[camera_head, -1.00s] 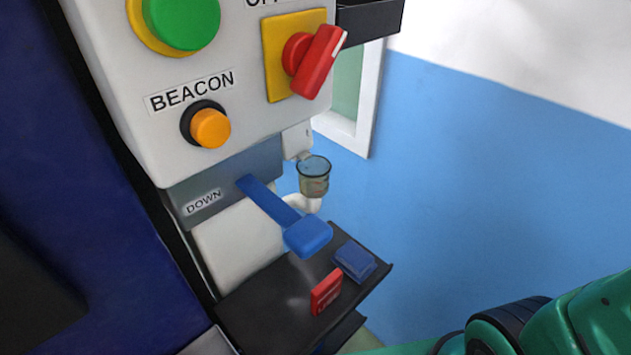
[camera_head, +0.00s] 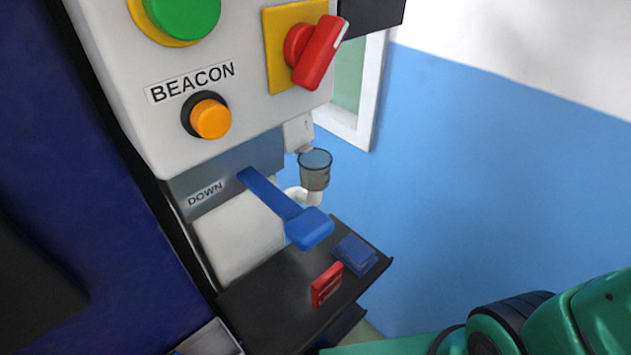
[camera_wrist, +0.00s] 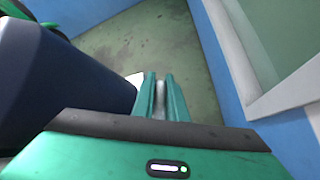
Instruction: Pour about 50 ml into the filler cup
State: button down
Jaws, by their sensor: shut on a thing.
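A small see-through cup (camera_head: 315,170), which looks like the filler cup, is at a white elbow pipe (camera_head: 304,194) beside the lift's control post, in the camera_head view. Its inside has a dull tint; I cannot read a level. My gripper (camera_wrist: 161,82) shows only in the camera_wrist view, its green fingers close together on a narrow pale thing (camera_wrist: 160,100). That thing is mostly hidden, so I cannot tell what it is. A white patch shows beside the left finger. The cup is not seen in the camera_wrist view.
A blue lever (camera_head: 288,211) marked DOWN juts out above a black shelf (camera_head: 265,300) with a red block (camera_head: 327,284) and a blue block (camera_head: 355,254). The control box (camera_head: 160,60) overhangs them. A blue wall (camera_head: 480,180) stands behind. A window frame (camera_wrist: 245,60) is at right in the camera_wrist view.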

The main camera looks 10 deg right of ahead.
jog(key=shift+s+d+r, duration=0.1)
jog(key=shift+r, duration=0.3)
jog(key=shift+d+r, duration=0.1)
jog(key=shift+s+r, duration=0.1)
jog(key=shift+r, duration=0.1)
jog(key=shift+r, duration=0.3)
jog(key=shift+s+r+t, duration=0.1)
jog(key=shift+r+t, duration=0.15)
jog(key=shift+t, duration=0.05)
jog(key=shift+s+d+r+t+y, duration=0.1)
jog(key=shift+s+r+t+y, duration=0.05)
jog(key=shift+r+y, duration=0.15)
jog(key=shift+s+d+r+t+y, duration=0.1)
jog(key=shift+r+t+y, duration=0.1)
jog(key=shift+r, duration=0.2)
